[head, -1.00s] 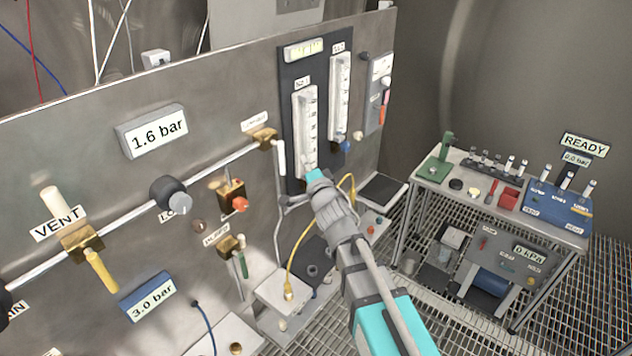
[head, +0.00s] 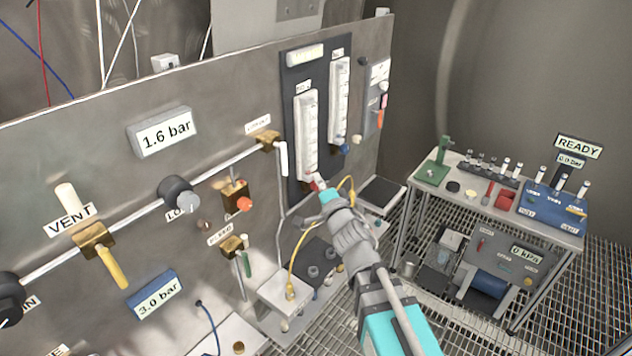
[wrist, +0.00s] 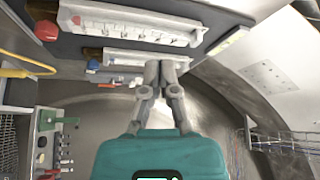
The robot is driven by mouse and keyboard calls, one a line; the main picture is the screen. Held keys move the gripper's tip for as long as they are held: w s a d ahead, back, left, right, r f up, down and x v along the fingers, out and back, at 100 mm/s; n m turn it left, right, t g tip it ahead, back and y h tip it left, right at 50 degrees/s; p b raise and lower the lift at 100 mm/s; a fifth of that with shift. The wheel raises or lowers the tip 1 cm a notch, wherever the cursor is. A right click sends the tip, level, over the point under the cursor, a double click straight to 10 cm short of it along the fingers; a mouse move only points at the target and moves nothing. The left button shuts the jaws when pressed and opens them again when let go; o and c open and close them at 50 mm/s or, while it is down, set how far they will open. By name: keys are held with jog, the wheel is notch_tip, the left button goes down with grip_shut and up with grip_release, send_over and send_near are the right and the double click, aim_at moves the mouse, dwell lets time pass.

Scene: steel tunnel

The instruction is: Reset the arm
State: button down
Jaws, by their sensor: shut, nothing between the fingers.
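My arm reaches up from the lower right in the head view. My gripper (head: 322,188) is at its upper end, just below the lower end of the left flowmeter (head: 307,138) on the steel panel. A red knob (head: 318,184) at that flowmeter's foot shows beside the fingertips; I cannot tell from the head view if they touch it. In the wrist view my gripper (wrist: 161,66) has its fingers together with nothing between them. The red knob (wrist: 46,30) lies well to the left of the fingers there.
The steel panel (head: 90,150) carries the VENT valve (head: 97,245), a black knob (head: 178,192), pipes and gauges. A yellow cable (head: 296,250) hangs close to my arm. A side table (head: 470,208) with small tools stands at right. Grated floor (head: 400,320) lies between.

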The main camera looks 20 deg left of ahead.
dwell(0.3)
jog(key=w+d+f+g+h+b, duration=0.1)
jog(key=w+d+f+h, duration=0.1)
jog(key=d+f+h, duration=0.45)
jog(key=w+d+f+m+h+b, duration=0.1)
jog(key=w+d+f+h, duration=0.15)
jog(key=d, duration=0.65)
jog(key=w+d+f+g+h+b, duration=0.1)
jog(key=w+d+f+h, duration=0.1)
jog(key=d+f+h, duration=0.45)
jog(key=s+d+f+n+g+y+b, duration=0.1)
jog(key=s+d+f+n+g, duration=0.2)
jog(key=s+d+f+g, duration=0.2)
jog(key=s+d+f+n+g+y+b, duration=0.1)
jog(key=s+d+f+n+g, duration=0.3)
jog(key=s+d, duration=0.7)
notch_tip(320, 180, down, 3)
jog(key=d+g, duration=0.1)
jog(key=g, duration=0.2)
jog(key=shift+s+r+g, duration=0.15)
jog(key=shift+r+g, duration=0.05)
jog(key=shift+g, duration=0.2)
jog(key=shift+a, duration=0.1)
